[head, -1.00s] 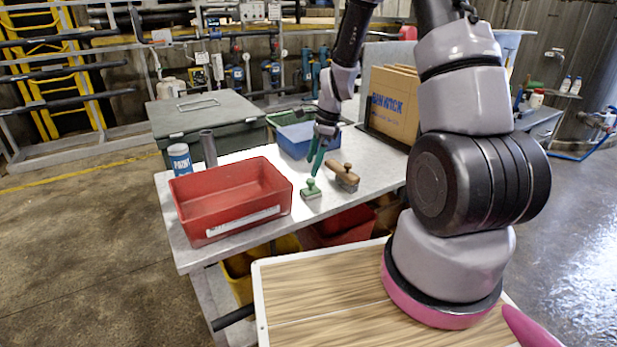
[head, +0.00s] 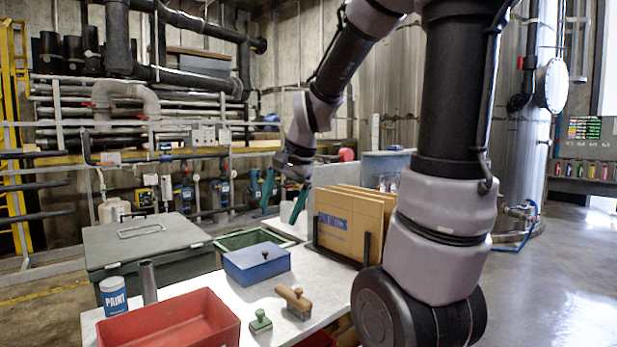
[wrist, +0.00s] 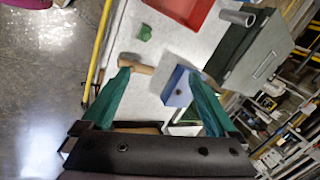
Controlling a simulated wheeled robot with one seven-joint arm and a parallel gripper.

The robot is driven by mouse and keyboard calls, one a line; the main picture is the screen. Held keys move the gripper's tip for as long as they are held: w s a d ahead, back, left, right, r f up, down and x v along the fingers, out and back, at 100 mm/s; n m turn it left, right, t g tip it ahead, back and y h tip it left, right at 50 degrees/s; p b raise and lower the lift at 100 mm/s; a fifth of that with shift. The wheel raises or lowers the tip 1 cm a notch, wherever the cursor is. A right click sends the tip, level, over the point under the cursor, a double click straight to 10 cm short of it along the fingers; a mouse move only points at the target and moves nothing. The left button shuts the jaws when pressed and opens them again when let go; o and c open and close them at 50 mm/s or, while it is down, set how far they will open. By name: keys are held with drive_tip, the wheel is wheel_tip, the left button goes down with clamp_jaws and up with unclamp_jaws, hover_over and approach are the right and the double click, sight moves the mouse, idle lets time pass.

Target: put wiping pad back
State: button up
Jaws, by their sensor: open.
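My gripper (head: 279,216) is open, its two green fingers spread and empty, raised above the worktable (head: 228,292). Two pad-like tools lie on the table: a small green one with a knob handle (head: 260,322) and a larger one with a brown wooden handle (head: 295,301). I cannot tell which is the wiping pad. A blue box (head: 250,268) with a small dark knob on its top stands behind them. In the wrist view the blue box (wrist: 178,88) and the brown handle (wrist: 136,63) show beyond and between the fingers, apart from them.
A red bin (head: 190,326) stands at the table's front left, beside a paint can (head: 114,297) and a grey tube (head: 147,282). Cardboard panels (head: 350,222) stand in a dark rack at the right. A grey-green lidded container (head: 150,250) is behind the table.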

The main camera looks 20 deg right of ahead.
drive_tip(key=s+d+r+n+t, duration=0.1)
drive_tip(key=s+r+n+t, duration=0.2)
drive_tip(key=s, duration=0.9)
wheel_tip(320, 180, up, 6)
drive_tip(key=n, duration=0.3)
drive_tip(key=shift+s+d+f, duration=0.25)
drive_tip(key=shift+d, duration=0.15)
